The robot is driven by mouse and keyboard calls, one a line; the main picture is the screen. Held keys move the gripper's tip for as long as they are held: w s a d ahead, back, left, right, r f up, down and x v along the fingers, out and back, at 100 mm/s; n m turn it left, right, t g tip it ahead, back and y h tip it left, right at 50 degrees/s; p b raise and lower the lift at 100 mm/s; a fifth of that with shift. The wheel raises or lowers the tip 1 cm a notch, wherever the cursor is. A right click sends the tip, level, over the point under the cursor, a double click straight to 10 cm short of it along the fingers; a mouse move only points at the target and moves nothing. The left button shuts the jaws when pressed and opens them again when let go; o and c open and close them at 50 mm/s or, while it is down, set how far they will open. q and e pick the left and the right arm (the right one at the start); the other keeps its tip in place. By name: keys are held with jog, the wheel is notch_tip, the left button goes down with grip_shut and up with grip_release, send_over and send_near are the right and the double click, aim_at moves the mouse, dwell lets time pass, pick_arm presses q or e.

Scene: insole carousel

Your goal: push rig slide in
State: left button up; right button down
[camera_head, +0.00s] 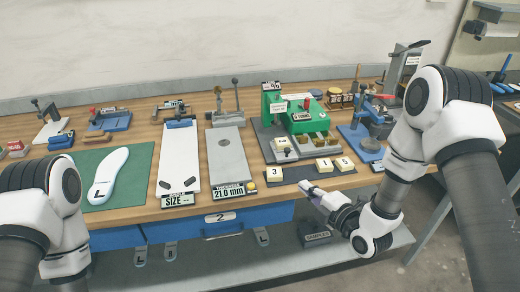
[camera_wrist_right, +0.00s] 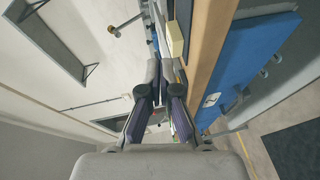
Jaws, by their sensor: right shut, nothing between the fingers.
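A green rig (camera_head: 302,119) stands on a dark grey base plate (camera_head: 268,150) at the right of the bench. Which part of it is the slide, I cannot tell for sure. Numbered cream blocks sit along its front; the one marked 3 (camera_head: 274,173) is nearest the front left. My right gripper (camera_head: 306,187) is shut and empty, in front of the bench edge near the numbered blocks, apart from the rig. Its closed fingers also show in the right wrist view (camera_wrist_right: 160,72), beside the bench edge. My left gripper is out of view.
A metal plate fixture (camera_head: 231,155), a white sizing board (camera_head: 178,160) and a green mat (camera_head: 130,196) with a white insole (camera_head: 108,174) lie to the left. A blue clamp fixture (camera_head: 360,137) stands right of the rig. Blue drawers (camera_head: 262,217) are under the bench edge.

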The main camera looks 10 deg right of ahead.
jog(key=w+a, duration=0.1)
jog(key=w, duration=0.2)
jog(key=w+a+p, duration=0.1)
jog(key=w, duration=0.2)
jog(key=w+a+r+p, duration=0.1)
jog(key=w, duration=0.3)
jog(key=shift+w+d+f+p, duration=0.15)
jog(key=shift+w+d+p, duration=0.2)
jog(key=shift+w, duration=0.3)
jog(key=shift+w+d+f+p, duration=0.1)
jog(key=shift+w+d+p, duration=0.05)
jog(key=shift+w+d, duration=0.4)
jog(key=shift+w+d+f, duration=0.2)
jog(key=shift+w, duration=0.3)
jog(key=shift+a, duration=0.1)
